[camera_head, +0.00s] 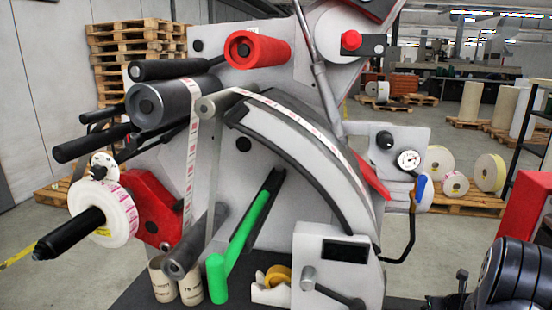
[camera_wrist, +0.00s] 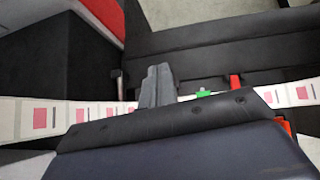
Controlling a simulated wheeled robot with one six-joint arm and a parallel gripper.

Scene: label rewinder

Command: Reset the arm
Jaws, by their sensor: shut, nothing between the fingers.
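My gripper (camera_wrist: 157,86) shows in the wrist view as grey fingers closed together, with nothing between them. Behind it in that view a white label strip with pink squares (camera_wrist: 85,113) runs across the picture. I cannot tell whether the fingers touch the strip; they seem to overlap it only in the view. In the head view my dark arm shows at the lower right corner, and the gripper itself is out of that picture. The label rewinder (camera_head: 270,150) fills the middle of the head view, with a label roll (camera_head: 118,215) on its left spindle.
A green lever (camera_head: 250,222), a red roller (camera_head: 258,49) and a pressure gauge (camera_head: 408,159) stick out from the machine. A tape dispenser (camera_head: 270,284) and cardboard cores (camera_head: 162,282) stand at its foot. A red block (camera_head: 525,225) is at the right. Pallets stand behind.

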